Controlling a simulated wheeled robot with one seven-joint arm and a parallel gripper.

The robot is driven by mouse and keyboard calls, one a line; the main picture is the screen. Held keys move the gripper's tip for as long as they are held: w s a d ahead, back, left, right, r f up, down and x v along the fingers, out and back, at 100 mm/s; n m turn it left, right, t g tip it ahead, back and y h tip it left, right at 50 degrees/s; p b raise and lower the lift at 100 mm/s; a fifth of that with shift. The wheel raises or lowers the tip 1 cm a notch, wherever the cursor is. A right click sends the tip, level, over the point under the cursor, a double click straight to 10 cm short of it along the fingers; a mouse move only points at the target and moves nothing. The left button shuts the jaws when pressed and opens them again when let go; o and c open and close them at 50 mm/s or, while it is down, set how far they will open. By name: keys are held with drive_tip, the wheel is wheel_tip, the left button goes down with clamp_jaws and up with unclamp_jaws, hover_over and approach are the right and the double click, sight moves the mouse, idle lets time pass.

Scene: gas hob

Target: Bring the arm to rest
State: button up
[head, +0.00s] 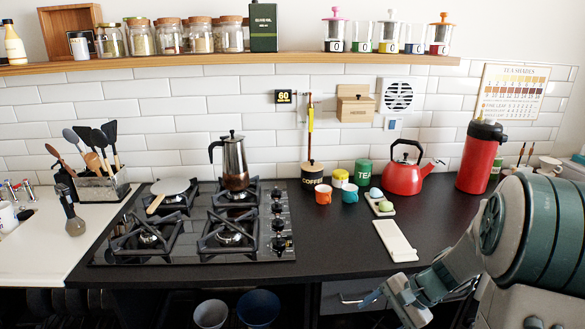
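My arm comes in from the right edge, with its large teal and grey links in front of the counter's right part. My gripper (388,300) hangs low, in front of the counter's front edge and below the white board. The gas hob (195,250) carries a moka pot (234,160) on a back burner. A round spatula-like disc (170,186) lies on the other back burner.
On the dark counter (345,255) are a red kettle (403,178), a red flask (480,158), a white board (395,240), cups (323,194) and canisters (313,174). A utensil holder (101,186) stands left. Two bowls (258,308) sit below the counter. The counter's front middle is clear.

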drive_tip(key=s+a+r+n+h+p, duration=0.2)
drive_tip(key=s+r+n+p, duration=0.3)
drive_tip(key=r, duration=0.6)
drive_tip(key=s+a+r+n+t+h+p, duration=0.1)
drive_tip(key=s+a+r+n+h+p, duration=0.1)
drive_tip(key=s+r+n+h+p, duration=0.3)
drive_tip(key=s+r, duration=0.4)
drive_tip(key=r, duration=0.2)
drive_tip(key=shift+a, duration=0.2)
drive_tip(key=shift+f, duration=0.1)
